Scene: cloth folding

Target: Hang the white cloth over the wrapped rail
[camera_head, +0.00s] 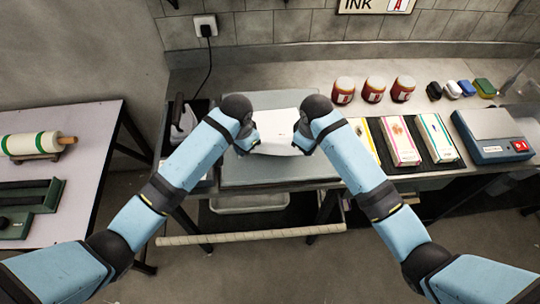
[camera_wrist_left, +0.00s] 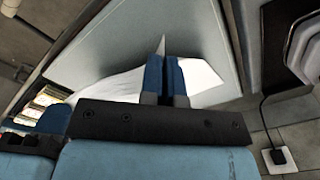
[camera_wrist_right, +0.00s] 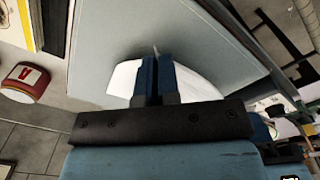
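The white cloth (camera_head: 276,128) lies on the grey board on the bench, stretched between my two grippers. My left gripper (camera_head: 254,141) is shut on its left side; a thin white tip of cloth rises between the fingers in the left wrist view (camera_wrist_left: 161,58). My right gripper (camera_head: 299,143) is shut on its right side, with a small tip of cloth between its fingers in the right wrist view (camera_wrist_right: 156,54). The wrapped rail (camera_head: 250,235) runs level below the bench's front edge, bare. My forearms hide parts of the board.
The grey board (camera_head: 262,175) has bare space in front of the cloth. Red-labelled jars (camera_head: 373,89), boxes (camera_head: 400,142) and a blue-grey device (camera_head: 495,135) stand to the right. A white bin (camera_head: 250,203) sits under the bench. A side table (camera_head: 85,150) stands left.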

